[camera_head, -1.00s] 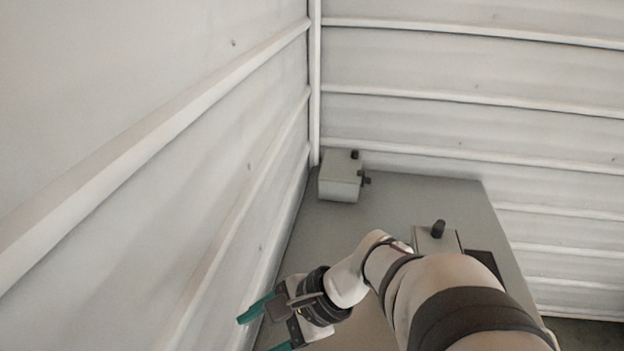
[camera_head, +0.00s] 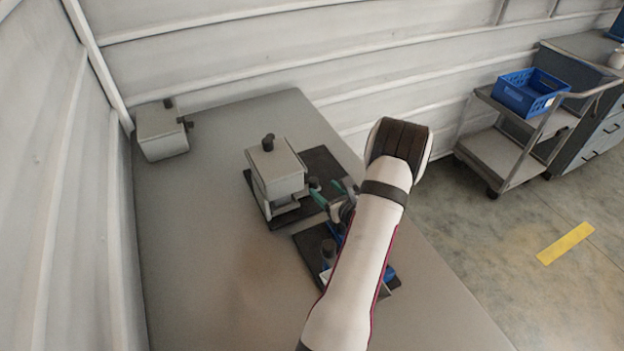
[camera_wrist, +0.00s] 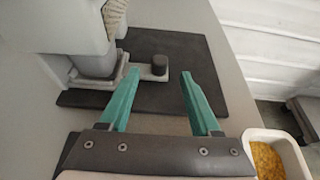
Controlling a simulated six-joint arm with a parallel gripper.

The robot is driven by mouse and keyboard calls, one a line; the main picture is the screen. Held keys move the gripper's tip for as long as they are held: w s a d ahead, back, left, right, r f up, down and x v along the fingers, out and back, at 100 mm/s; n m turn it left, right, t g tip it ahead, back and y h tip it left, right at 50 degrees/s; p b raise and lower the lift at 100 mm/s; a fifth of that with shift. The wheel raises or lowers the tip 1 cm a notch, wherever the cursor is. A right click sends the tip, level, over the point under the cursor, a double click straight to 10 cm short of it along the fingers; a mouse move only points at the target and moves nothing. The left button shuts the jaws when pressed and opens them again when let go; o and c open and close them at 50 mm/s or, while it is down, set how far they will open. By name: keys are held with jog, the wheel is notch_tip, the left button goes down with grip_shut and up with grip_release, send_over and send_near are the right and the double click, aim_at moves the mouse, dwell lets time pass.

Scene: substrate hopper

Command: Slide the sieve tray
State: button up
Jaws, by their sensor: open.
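The grey hopper (camera_head: 277,170) stands on a dark mat on the table, with a black knob on top. In the wrist view its lower part (camera_wrist: 95,62) shows at the left. A flat grey tab, seemingly the sieve tray's handle (camera_wrist: 143,75), sticks out from under it and bears an upright dark knob (camera_wrist: 159,65). My gripper (camera_wrist: 159,75) is open, with its teal fingers on either side of the knob in the picture. Contact cannot be told. In the head view my gripper (camera_head: 328,194) is right of the hopper. The tray's inside is hidden.
A white tub with yellow-orange grains (camera_wrist: 277,155) is at the lower right of the wrist view. Another grey box (camera_head: 160,133) stands at the table's far left corner. A blue-and-dark fixture is partly behind my arm. A trolley with a blue crate (camera_head: 527,93) is beyond the table.

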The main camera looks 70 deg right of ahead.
aim_at(315, 181)
jog(key=x, duration=0.7)
jog(key=shift+w+d+f, duration=0.1)
jog(key=shift+w+d, duration=0.15)
jog(key=shift+w, duration=0.1)
grip_shut()
dwell(1.0)
